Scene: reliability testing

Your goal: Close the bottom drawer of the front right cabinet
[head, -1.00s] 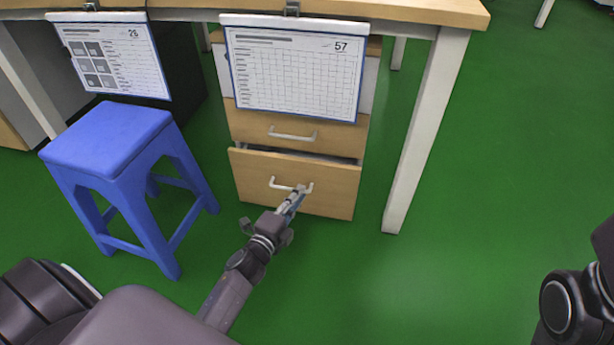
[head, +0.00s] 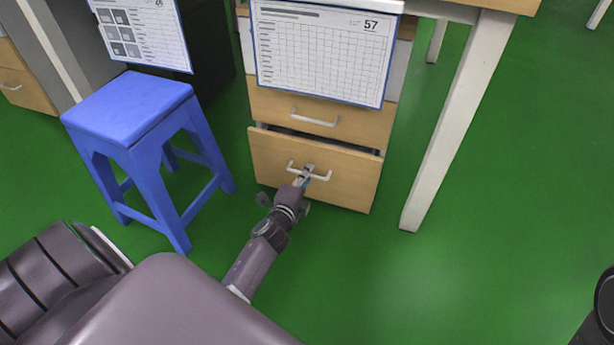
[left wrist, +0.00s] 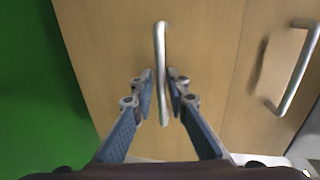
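The bottom drawer (head: 345,182) of the front right cabinet has a light wood front and stands a little way out, with a dark gap along its top edge. Its white bar handle (head: 322,178) also shows in the left wrist view (left wrist: 161,50). My left gripper (head: 305,173) is at the middle of this handle. In the left wrist view its two fingers (left wrist: 160,82) stand either side of the bar, with narrow gaps, so it looks open around the handle. My right gripper is out of view.
The drawer above (head: 300,112) looks shut and has its own handle. A blue stool (head: 130,105) stands left of the cabinet. A white table leg (head: 455,125) stands to its right. The green floor is clear farther right.

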